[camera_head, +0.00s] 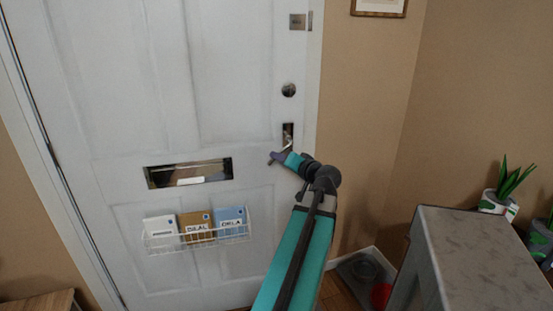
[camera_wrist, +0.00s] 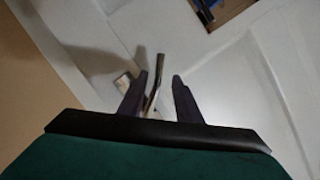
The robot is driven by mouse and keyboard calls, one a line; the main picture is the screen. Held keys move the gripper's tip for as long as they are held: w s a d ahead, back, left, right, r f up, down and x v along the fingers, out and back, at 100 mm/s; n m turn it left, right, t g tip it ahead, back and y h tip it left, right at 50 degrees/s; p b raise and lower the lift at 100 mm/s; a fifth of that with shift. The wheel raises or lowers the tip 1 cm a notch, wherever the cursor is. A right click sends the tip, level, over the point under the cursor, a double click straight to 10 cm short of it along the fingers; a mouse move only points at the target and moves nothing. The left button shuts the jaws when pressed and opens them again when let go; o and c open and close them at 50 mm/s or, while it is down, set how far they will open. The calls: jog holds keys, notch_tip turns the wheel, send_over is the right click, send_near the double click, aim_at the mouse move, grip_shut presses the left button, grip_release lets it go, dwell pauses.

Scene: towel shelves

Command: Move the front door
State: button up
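The white front door (camera_head: 240,90) fills the left and middle of the head view and looks closed in its frame. Its metal lever handle (camera_head: 288,141) sits near the door's right edge, below a round lock (camera_head: 288,90). My gripper (camera_head: 275,158) is at the handle, partly covering it. In the wrist view the handle (camera_wrist: 157,80) runs between the two dark fingers of my gripper (camera_wrist: 164,82). The fingers are apart, with a visible gap on the right side of the handle. Whether the left finger touches the handle I cannot tell.
A mail slot (camera_head: 188,173) and a wire basket (camera_head: 197,237) with envelopes are on the door. A grey-topped cabinet (camera_head: 475,250) stands at the right, with a potted plant (camera_head: 500,200) behind it. A tray (camera_head: 362,270) lies on the floor by the wall.

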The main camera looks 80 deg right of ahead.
jog(key=b+v, duration=0.3)
jog(key=v, duration=0.6)
jog(key=shift+s, duration=0.2)
jog(key=shift+a+r, duration=0.1)
dwell(0.4)
